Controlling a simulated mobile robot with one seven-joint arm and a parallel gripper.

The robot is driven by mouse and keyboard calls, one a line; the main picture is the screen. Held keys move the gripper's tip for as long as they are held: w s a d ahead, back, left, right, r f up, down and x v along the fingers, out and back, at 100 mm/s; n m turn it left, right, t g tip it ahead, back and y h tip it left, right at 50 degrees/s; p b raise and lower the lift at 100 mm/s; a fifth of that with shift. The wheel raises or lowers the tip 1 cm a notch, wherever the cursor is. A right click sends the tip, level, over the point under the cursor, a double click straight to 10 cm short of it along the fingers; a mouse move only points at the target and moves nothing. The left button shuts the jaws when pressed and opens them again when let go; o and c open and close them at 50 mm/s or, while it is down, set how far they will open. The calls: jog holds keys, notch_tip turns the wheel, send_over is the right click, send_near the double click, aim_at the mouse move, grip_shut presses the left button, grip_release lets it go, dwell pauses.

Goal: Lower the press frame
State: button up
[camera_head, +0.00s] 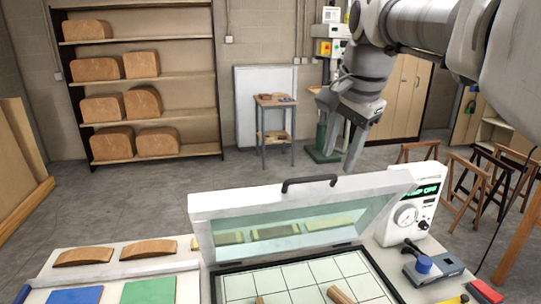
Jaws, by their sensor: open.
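The press frame (300,184) is a white-rimmed lid with a clear greenish pane. It stands tilted up at the back of the press, with a black handle (309,181) on its upper edge. Below it is the flat press bed (301,276) with a white grid and dark border, where two small wooden pieces (340,294) partly show. My gripper (340,132) hangs in the air above and behind the frame, right of the handle, fingers pointing down. It is open and empty, touching nothing.
A white control box (411,205) with a gauge and green display stands right of the frame. A blue-knobbed device (432,267) sits in front of it. Curved wooden pieces (149,249) and blue and green sheets (148,291) lie at left. Shelves and stools stand behind.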

aim_at(313, 177)
jog(key=w+r+m+g+p, duration=0.1)
jog(key=w+r+m+p, duration=0.4)
jog(key=w, duration=0.4)
jog(key=x, duration=0.5)
jog(key=b+x, duration=0.1)
jog(key=x, duration=1)
jog(key=shift+a+f, duration=0.2)
jog(key=shift+a, duration=0.2)
grip_shut()
